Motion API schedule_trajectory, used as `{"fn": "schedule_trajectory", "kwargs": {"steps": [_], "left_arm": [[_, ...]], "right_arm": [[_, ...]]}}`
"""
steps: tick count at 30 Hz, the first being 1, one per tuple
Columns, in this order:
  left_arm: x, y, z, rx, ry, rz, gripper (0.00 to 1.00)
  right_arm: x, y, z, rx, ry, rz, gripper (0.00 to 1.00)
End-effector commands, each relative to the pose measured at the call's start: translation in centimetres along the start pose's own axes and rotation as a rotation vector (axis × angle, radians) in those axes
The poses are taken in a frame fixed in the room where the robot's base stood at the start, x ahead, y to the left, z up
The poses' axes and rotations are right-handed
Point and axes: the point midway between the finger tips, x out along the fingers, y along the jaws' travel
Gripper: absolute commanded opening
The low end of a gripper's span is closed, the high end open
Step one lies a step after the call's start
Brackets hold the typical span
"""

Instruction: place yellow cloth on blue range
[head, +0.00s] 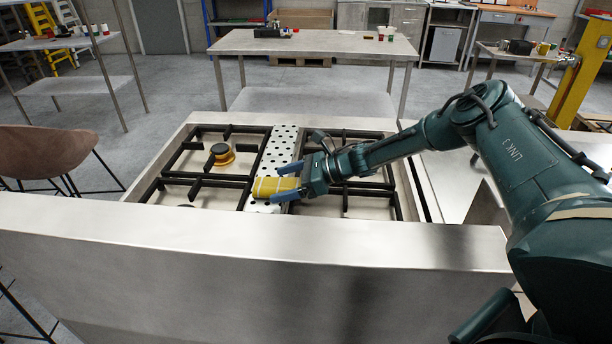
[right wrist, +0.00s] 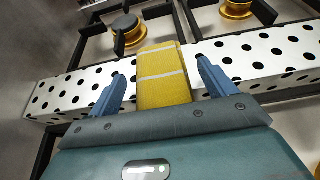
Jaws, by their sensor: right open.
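The yellow cloth (head: 264,187) is a folded yellow block with pale stripes. It lies across the white, black-dotted strip in the middle of the range (head: 300,232), which looks steel-grey, not blue. My right gripper (head: 275,184) is over the strip, its blue fingers open on either side of the cloth. In the right wrist view the cloth (right wrist: 163,88) sits between the spread fingers (right wrist: 159,68), with gaps showing on both sides. Its near end is hidden by the gripper body. My left gripper is not in view.
Black grates and a brass-ringed burner (head: 220,156) flank the dotted strip (head: 279,146). A raised steel front edge runs before the range. A steel table (head: 314,42) with small items stands behind, and a brown chair (head: 50,152) stands to the left.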

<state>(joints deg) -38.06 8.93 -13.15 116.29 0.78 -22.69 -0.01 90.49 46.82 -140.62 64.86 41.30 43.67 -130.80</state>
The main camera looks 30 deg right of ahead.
Motion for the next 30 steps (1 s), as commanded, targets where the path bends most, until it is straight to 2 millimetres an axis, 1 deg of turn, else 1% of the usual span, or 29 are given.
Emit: {"fn": "schedule_trajectory", "kwargs": {"steps": [1,5,9,12,15,18,21,30], "left_arm": [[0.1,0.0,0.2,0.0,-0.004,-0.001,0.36],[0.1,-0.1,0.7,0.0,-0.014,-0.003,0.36],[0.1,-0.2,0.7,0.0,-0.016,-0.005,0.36],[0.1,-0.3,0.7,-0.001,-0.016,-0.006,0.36],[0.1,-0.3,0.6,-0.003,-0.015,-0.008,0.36],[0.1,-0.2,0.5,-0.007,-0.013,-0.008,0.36],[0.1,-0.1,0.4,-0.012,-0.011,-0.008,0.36],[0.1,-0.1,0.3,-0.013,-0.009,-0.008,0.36]], "right_arm": [[-1.0,-0.2,-0.1,0.003,-0.002,-0.007,0.83],[-3.8,-0.2,0.0,0.002,-0.004,-0.01,0.83],[-6.9,-0.2,0.0,0.002,-0.003,-0.009,0.83],[-8.9,-0.1,-0.1,0.002,-0.002,-0.009,0.83],[-10.3,-0.1,-0.1,0.001,-0.003,-0.006,0.83],[-11.3,-0.1,-0.1,0.001,-0.001,-0.006,0.83],[-11.7,-0.1,-0.1,0.001,-0.001,-0.004,0.83],[-11.8,0.0,-0.1,0.001,0.0,-0.003,0.83]]}}
